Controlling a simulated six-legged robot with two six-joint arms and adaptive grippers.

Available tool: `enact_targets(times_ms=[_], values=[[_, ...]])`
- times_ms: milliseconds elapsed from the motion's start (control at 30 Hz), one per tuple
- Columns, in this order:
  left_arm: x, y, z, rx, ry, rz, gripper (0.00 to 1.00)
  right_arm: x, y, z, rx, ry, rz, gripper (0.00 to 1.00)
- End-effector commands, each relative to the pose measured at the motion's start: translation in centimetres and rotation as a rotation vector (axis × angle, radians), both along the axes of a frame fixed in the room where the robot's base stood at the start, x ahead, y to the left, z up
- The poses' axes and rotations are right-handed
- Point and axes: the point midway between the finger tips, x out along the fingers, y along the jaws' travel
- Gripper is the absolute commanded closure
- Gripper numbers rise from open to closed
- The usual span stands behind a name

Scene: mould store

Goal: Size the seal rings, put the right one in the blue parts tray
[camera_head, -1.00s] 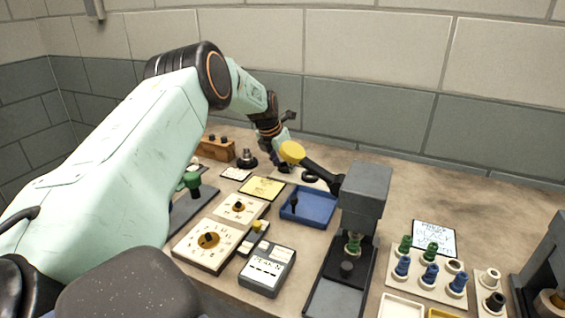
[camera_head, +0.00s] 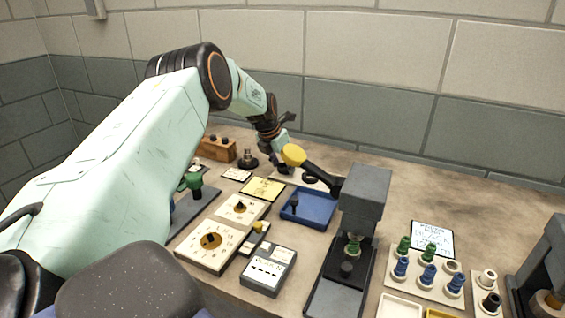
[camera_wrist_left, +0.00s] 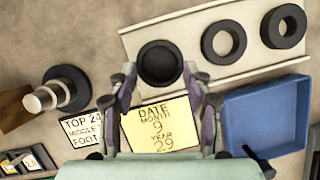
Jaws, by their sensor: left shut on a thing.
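My left gripper (camera_wrist_left: 164,78) is over the pale strip at the back of the bench. Its fingers are shut on a black seal ring (camera_wrist_left: 158,62), whose centre looks dark. Two more black rings, a middle one (camera_wrist_left: 223,40) and a far right one (camera_wrist_left: 283,25), lie on the pale strip (camera_wrist_left: 190,72). In the head view the left gripper (camera_head: 284,168) is partly hidden behind a yellow knob. My right gripper is out of view.
A grey press (camera_head: 364,190) with a yellow-knobbed lever (camera_head: 293,155) stands right of the tray. A yellow date card (camera_head: 263,188), dials (camera_head: 212,242) and a grey device (camera_head: 268,270) sit left and front. A rack of coloured plugs (camera_head: 427,280) is at right.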

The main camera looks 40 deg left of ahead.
Motion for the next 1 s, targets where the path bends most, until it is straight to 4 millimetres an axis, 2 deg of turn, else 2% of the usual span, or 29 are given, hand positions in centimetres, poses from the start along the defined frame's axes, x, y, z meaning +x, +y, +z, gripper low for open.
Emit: enact_targets(times_ms=[1000], values=[[0.09,0.03,-0.31,0.0,0.0,-0.001,0.75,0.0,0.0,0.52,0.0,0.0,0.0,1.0]])
